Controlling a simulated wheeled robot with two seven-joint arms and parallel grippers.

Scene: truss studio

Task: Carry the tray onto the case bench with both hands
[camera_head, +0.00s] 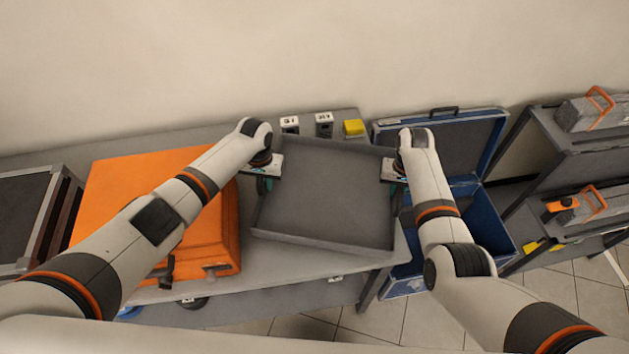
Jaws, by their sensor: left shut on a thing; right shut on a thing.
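A shallow grey tray (325,199) with low walls lies between my two arms, over the right part of a grey bench (285,259). It looks empty. My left gripper (262,183) is shut on the tray's left wall. My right gripper (396,182) is shut on the tray's right wall. The fingertips are partly hidden under the wrists. I cannot tell whether the tray rests on the bench or hangs just above it.
An orange case (140,178) stands on the bench to the left. Two small devices (290,124) and a yellow block (353,127) sit behind the tray. An open blue case (480,215) stands on the right. A rack (575,165) stands at far right.

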